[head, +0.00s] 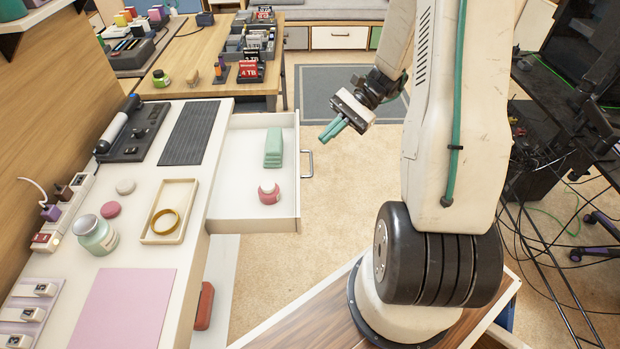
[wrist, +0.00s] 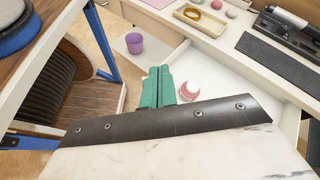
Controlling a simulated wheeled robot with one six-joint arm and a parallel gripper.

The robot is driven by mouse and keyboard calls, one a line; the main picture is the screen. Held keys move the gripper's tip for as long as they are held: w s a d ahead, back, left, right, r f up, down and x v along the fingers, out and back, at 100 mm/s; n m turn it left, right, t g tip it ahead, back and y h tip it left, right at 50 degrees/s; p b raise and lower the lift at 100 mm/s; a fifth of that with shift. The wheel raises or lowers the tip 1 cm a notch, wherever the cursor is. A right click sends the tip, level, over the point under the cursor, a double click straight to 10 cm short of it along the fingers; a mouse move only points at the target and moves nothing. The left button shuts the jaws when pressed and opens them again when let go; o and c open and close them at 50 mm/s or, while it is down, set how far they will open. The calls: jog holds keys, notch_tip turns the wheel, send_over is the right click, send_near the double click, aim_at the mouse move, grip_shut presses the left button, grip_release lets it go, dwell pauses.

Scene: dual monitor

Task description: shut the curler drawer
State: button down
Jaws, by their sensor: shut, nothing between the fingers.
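The curler drawer (head: 240,207) is a white drawer pulled well out from the right side of the white counter. It has a grey bar handle (head: 307,164) on its front. A folded green cloth (head: 273,148) and a small red-and-pink round item (head: 268,192) lie inside it. My gripper (head: 331,131) has green fingers, shut and empty. In the head view it is to the right of the drawer front, apart from the handle. In the wrist view my gripper (wrist: 160,78) shows against the drawer (wrist: 222,70), with the handle hidden.
The white counter (head: 222,122) holds a black curling device (head: 134,132), a tan tray (head: 150,237) with a ring, and a mint jar (head: 95,234). A wooden desk (head: 203,50) stands behind. Open carpet lies right of the drawer. A purple cup (wrist: 134,43) shows in the wrist view.

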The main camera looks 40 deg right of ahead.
jog(key=s+d+f+m+t+y, duration=0.1)
jog(key=d+f+m+t, duration=0.4)
jog(key=f, duration=0.5)
jog(key=s+d+f+m+t+y, duration=0.1)
jog(key=d+f+m+t, duration=0.45)
jog(key=f, duration=0.45)
jog(key=x, duration=1.4)
jog(key=shift+s+a+f, duration=0.2)
jog(key=shift+a+f, duration=0.1)
